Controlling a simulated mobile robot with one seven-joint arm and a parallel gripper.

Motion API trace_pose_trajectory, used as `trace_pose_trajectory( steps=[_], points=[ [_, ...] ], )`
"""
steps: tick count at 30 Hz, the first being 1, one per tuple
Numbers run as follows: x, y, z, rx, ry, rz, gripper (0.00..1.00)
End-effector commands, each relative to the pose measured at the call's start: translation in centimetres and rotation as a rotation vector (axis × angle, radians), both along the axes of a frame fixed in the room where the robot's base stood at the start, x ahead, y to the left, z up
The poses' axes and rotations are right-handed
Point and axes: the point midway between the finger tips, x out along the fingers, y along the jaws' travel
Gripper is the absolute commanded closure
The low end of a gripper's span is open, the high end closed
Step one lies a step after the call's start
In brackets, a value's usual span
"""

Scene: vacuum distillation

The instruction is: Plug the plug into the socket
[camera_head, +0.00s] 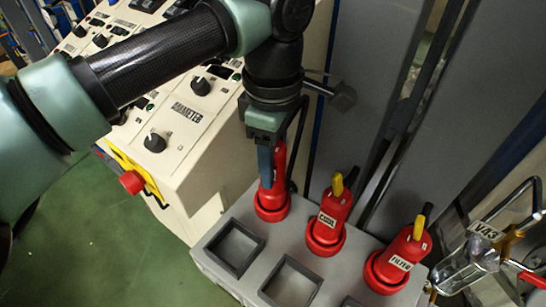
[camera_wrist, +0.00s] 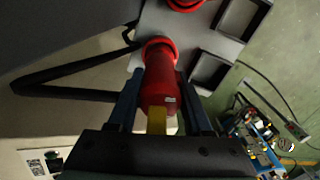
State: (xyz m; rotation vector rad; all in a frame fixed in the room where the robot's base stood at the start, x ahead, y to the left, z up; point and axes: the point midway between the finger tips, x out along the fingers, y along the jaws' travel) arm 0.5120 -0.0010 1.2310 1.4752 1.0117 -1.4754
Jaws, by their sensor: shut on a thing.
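A red plug (camera_head: 279,168) is held upright by my gripper (camera_head: 266,172) at the left end of the row on the grey socket box. The gripper's blue fingers are shut on its body. Its lower end meets a red round collar (camera_head: 271,207) on the box; I cannot tell how deep it sits. The wrist view shows the plug (camera_wrist: 161,80) between the two fingers (camera_wrist: 163,88), with a yellow part nearest the palm. Two similar red plugs, labelled COOL (camera_head: 328,221) and FILTER (camera_head: 399,264), stand to the right at red collars. A dark cable shows beside the held plug.
The grey box (camera_head: 214,263) has square dark-rimmed openings (camera_head: 235,247) in front of the plugs. A cream control panel (camera_head: 187,118) with knobs and a red button (camera_head: 132,182) stands at left. Glassware labelled V43 (camera_head: 484,232) is at right. Grey panels rise behind.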

Motion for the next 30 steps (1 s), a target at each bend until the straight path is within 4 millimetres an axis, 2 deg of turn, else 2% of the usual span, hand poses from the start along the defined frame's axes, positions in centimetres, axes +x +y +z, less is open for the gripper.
trace_pose_trajectory(
  steps=[30],
  points=[
    [0.0,0.0,-2.6,0.001,-0.001,0.000,1.00]
  ],
)
